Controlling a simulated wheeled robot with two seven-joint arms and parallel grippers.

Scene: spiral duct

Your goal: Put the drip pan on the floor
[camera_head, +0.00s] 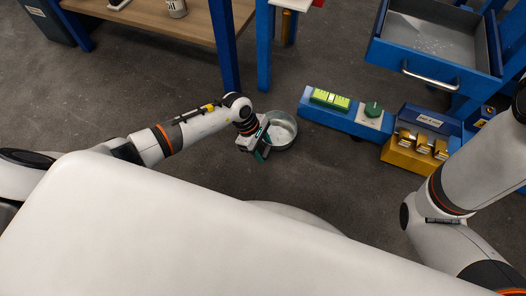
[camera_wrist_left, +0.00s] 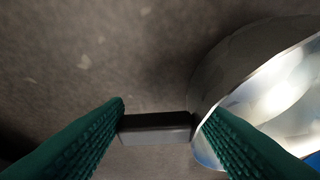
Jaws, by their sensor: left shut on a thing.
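The drip pan (camera_head: 283,131) is a round, shallow metal pan, at the middle of the head view, low over the dark floor. I cannot tell whether its base touches the floor. It looks about level. My left gripper (camera_head: 263,141) is at its left side, reaching in from the left. In the left wrist view the pan's shiny wall (camera_wrist_left: 285,85) fills the right side. The green ridged fingers (camera_wrist_left: 160,122) are shut on a dark bar-like part beside the pan wall, seemingly its handle. My right gripper is out of view; only arm links show at right.
A blue beam (camera_head: 340,119) with a green level and a dial stands right of the pan. A yellow-fronted bin (camera_head: 411,160) and an open blue drawer (camera_head: 433,42) lie further right. A blue-legged wooden bench (camera_head: 150,20) is at upper left. Floor left of the pan is clear.

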